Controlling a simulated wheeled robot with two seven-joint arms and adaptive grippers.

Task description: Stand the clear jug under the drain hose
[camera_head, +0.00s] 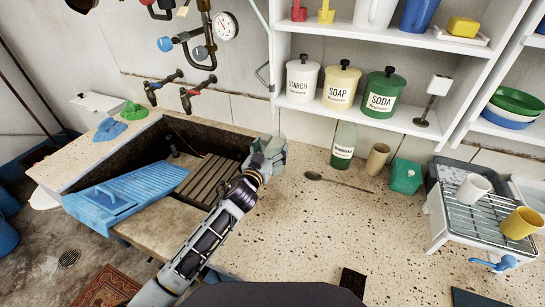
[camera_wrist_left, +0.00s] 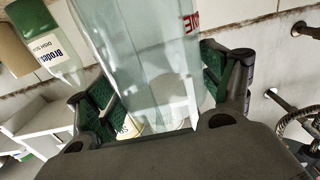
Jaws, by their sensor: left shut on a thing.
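My left gripper (camera_head: 270,150) is shut on the clear jug, over the right end of the stone trough. In the left wrist view, the gripper's green-padded fingers (camera_wrist_left: 155,95) close on the see-through jug (camera_wrist_left: 140,45) from both sides. Red lettering shows on or through the jug. In the head view only a pale part of the jug (camera_head: 280,143) shows past the hand. Whether its base touches anything is hidden. I cannot make out the drain hose for certain. My right gripper is not in view.
The stone trough (camera_head: 255,134) holds a wooden slatted rack (camera_head: 208,180) and a blue washboard (camera_head: 130,192). A labelled bottle (camera_head: 343,147), a spoon (camera_head: 340,182), a beige cup (camera_head: 377,158) and a green box (camera_head: 406,176) stand or lie to the right.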

